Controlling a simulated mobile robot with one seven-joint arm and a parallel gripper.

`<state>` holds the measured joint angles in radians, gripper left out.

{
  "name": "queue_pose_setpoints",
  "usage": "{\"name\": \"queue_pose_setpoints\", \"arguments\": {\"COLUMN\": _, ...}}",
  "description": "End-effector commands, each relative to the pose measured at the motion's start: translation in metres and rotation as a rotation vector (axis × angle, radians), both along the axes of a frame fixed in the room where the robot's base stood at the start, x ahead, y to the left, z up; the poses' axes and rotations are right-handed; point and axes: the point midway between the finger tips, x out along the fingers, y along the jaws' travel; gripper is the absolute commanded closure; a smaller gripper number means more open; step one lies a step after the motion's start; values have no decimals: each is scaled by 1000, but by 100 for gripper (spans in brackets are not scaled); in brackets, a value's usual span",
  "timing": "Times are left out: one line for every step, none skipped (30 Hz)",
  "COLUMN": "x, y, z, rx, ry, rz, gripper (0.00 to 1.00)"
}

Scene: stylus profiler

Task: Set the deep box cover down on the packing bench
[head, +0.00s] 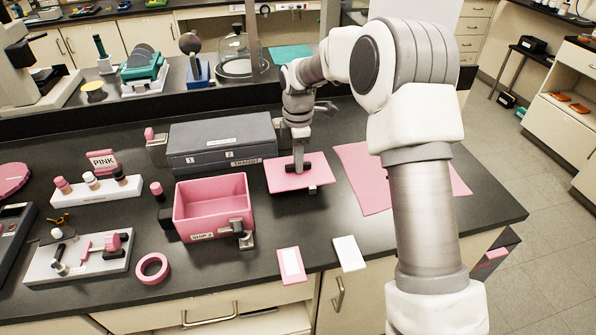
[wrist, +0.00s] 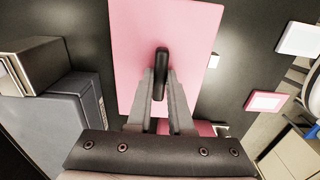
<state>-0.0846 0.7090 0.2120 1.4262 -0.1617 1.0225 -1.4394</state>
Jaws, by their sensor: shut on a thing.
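The deep box cover (head: 282,182) is a flat pink panel with a black bar handle on top. My gripper (head: 298,168) points down and is shut on that handle. In the wrist view the fingers (wrist: 161,92) close on the handle (wrist: 161,65), with the pink cover (wrist: 140,30) beyond them. The cover looks roughly level, over the dark bench top (head: 240,262), right of the open pink box (head: 212,232). I cannot tell how much gap lies beneath it. The arm hides part of the bench to the right.
A grey case (head: 222,140) stands behind the box, close to the cover's left edge. A pink mat (head: 358,170) lies right of the cover, partly behind my arm. A pink-bordered card (head: 290,264) and a white card (head: 348,253) lie near the front edge. Bare bench separates them from the cover.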

Motion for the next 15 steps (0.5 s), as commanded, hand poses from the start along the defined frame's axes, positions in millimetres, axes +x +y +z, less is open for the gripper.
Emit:
{"name": "queue_pose_setpoints", "arguments": {"x": 0, "y": 0, "z": -4, "rx": 0, "ry": 2, "rz": 0, "gripper": 100}}
{"name": "queue_pose_setpoints", "arguments": {"x": 0, "y": 0, "z": -8, "rx": -1, "ry": 3, "rz": 0, "gripper": 100}}
{"name": "queue_pose_setpoints", "arguments": {"x": -1, "y": 0, "z": -13, "rx": -1, "ry": 4, "rz": 0, "gripper": 100}}
{"name": "queue_pose_setpoints", "arguments": {"x": -1, "y": 0, "z": -18, "rx": -1, "ry": 4, "rz": 0, "gripper": 100}}
{"name": "queue_pose_setpoints", "arguments": {"x": -1, "y": 0, "z": -23, "rx": -2, "ry": 4, "rz": 0, "gripper": 100}}
{"name": "queue_pose_setpoints", "arguments": {"x": -1, "y": 0, "z": -29, "rx": -2, "ry": 3, "rz": 0, "gripper": 100}}
{"name": "queue_pose_setpoints", "arguments": {"x": -1, "y": 0, "z": -33, "rx": -1, "ry": 3, "rz": 0, "gripper": 100}}
{"name": "queue_pose_setpoints", "arguments": {"x": -1, "y": 0, "z": -36, "rx": -1, "ry": 3, "rz": 0, "gripper": 100}}
{"name": "queue_pose_setpoints", "arguments": {"x": 0, "y": 0, "z": -39, "rx": 0, "ry": 2, "rz": 1, "gripper": 100}}
{"name": "queue_pose_setpoints", "arguments": {"x": 0, "y": 0, "z": -39, "rx": 0, "ry": 1, "rz": 1, "gripper": 100}}
{"name": "queue_pose_setpoints", "arguments": {"x": 0, "y": 0, "z": -39, "rx": 0, "ry": 0, "rz": 1, "gripper": 100}}
{"name": "queue_pose_setpoints", "arguments": {"x": 0, "y": 0, "z": -39, "rx": 0, "ry": 0, "rz": 0, "gripper": 100}}
{"name": "queue_pose_setpoints", "arguments": {"x": 0, "y": 0, "z": -39, "rx": 0, "ry": 0, "rz": 0, "gripper": 100}}
{"name": "queue_pose_setpoints", "arguments": {"x": 0, "y": 0, "z": -39, "rx": 0, "ry": 0, "rz": 0, "gripper": 100}}
{"name": "queue_pose_setpoints", "arguments": {"x": 0, "y": 0, "z": -39, "rx": 0, "ry": 0, "rz": 0, "gripper": 100}}
